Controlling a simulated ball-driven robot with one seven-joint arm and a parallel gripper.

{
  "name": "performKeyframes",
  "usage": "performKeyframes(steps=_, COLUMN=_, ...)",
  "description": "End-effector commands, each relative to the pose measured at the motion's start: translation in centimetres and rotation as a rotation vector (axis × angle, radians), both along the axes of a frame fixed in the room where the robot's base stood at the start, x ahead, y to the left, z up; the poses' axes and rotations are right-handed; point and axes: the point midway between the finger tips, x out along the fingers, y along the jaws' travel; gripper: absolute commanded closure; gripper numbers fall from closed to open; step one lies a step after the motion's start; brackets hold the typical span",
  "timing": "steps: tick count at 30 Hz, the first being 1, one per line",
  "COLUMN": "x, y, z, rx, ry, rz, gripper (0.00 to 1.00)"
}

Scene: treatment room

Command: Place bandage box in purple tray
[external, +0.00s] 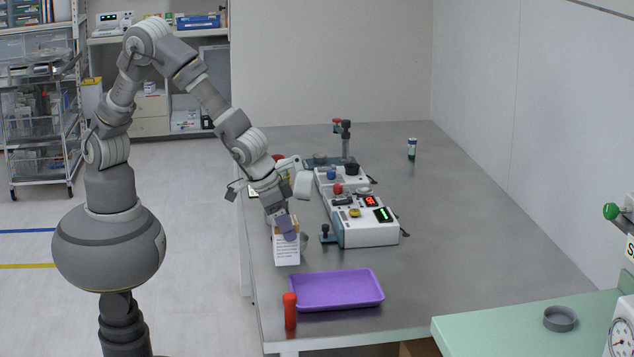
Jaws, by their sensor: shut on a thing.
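The bandage box (286,250) is white with printed lines on its face and a tan top. My gripper (286,226) is shut on its upper part, one purple-grey finger showing against the box. The box hangs roughly upright near the left edge of the grey table. Whether its bottom touches the table I cannot tell. The purple tray (336,303) lies flat on the table, empty, in front of the box and to its right in the picture. The box is apart from the tray.
A red cylinder (290,312) stands at the tray's left front corner. A white device with displays (362,232) stands behind the tray. A small green and white bottle (411,149) stands far back. The table's right side (470,250) is clear.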

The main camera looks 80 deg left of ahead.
Motion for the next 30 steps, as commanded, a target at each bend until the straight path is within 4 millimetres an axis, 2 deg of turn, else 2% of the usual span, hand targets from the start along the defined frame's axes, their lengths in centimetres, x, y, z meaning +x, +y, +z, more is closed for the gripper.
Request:
performKeyframes(steps=1, x=-1.4, y=0.1, z=-0.3, rx=0.001, ry=0.000, rz=-0.003, gripper=0.66)
performKeyframes(steps=4, x=-2.9, y=0.5, z=-0.6, rx=0.001, ry=0.001, rz=0.002, gripper=0.66)
performKeyframes(steps=7, x=-3.4, y=0.6, z=-0.7, rx=0.001, ry=0.000, rz=0.004, gripper=0.66)
performKeyframes(steps=10, x=-2.8, y=0.3, z=-0.8, rx=0.001, ry=-0.001, rz=0.006, gripper=0.66)
performKeyframes(steps=14, x=-0.1, y=-1.1, z=-1.3, rx=0.001, ry=-0.001, rz=0.007, gripper=0.66)
performKeyframes(steps=21, x=6.4, y=-4.8, z=-2.1, rx=0.002, ry=0.000, rz=0.006, gripper=0.66)
performKeyframes(steps=24, x=8.4, y=-6.0, z=-2.2, rx=0.002, ry=0.000, rz=0.006, gripper=0.66)
performKeyframes(steps=30, x=10.1, y=-7.0, z=-2.2, rx=0.003, ry=0.001, rz=0.004, gripper=0.66)
